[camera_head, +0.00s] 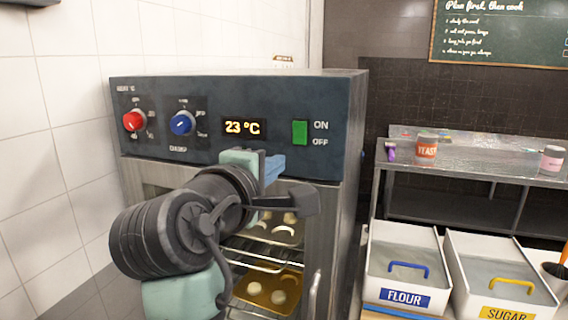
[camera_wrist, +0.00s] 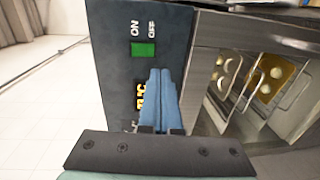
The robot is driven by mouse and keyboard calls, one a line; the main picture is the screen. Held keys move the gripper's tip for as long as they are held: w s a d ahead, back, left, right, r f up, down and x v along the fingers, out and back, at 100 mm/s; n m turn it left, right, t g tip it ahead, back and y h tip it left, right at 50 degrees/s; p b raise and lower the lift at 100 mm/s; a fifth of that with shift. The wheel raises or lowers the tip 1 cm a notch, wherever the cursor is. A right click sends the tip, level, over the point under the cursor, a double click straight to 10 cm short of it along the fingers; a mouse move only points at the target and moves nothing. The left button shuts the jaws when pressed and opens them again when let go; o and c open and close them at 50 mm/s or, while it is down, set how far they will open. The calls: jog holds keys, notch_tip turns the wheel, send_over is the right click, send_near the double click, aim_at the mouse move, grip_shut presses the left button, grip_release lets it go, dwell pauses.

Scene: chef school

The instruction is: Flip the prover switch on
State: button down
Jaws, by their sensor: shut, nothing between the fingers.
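The prover (camera_head: 215,90) is a dark-fronted cabinet at the left. Its green rocker switch (camera_head: 300,132) sits right of the lit 23 °C display, beside the labels ON (upper) and OFF (lower). The switch also shows in the wrist view (camera_wrist: 143,49), where the picture is turned; I cannot tell which way it is tipped. My gripper (camera_head: 275,168) has blue fingers, shut and empty. It is below and slightly left of the switch in the head view. In the wrist view the fingertips (camera_wrist: 160,72) appear just below the switch, apart from it, and partly cover the display.
A red knob (camera_head: 134,121) and a blue knob (camera_head: 182,123) sit left of the display (camera_head: 242,127). Below is the prover's glass door with dough trays (camera_head: 268,290) inside. A metal table (camera_head: 470,165) and flour (camera_head: 405,265) and sugar bins (camera_head: 500,272) stand at the right.

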jog(key=s+d+r+m+t+y, duration=0.1)
jog(key=s+r+m+t+y, duration=0.1)
jog(key=s+r+m+t, duration=0.3)
jog(key=s+d+r+m+t+y+b, duration=0.1)
jog(key=s+r+m+t+y, duration=0.2)
jog(key=s, duration=1.1)
notch_tip(320, 180, up, 7)
jog(key=m+t, duration=0.3)
jog(key=m, duration=0.3)
jog(key=shift+d+f, duration=0.15)
jog(key=shift+f, duration=0.05)
jog(key=shift+s, duration=0.1)
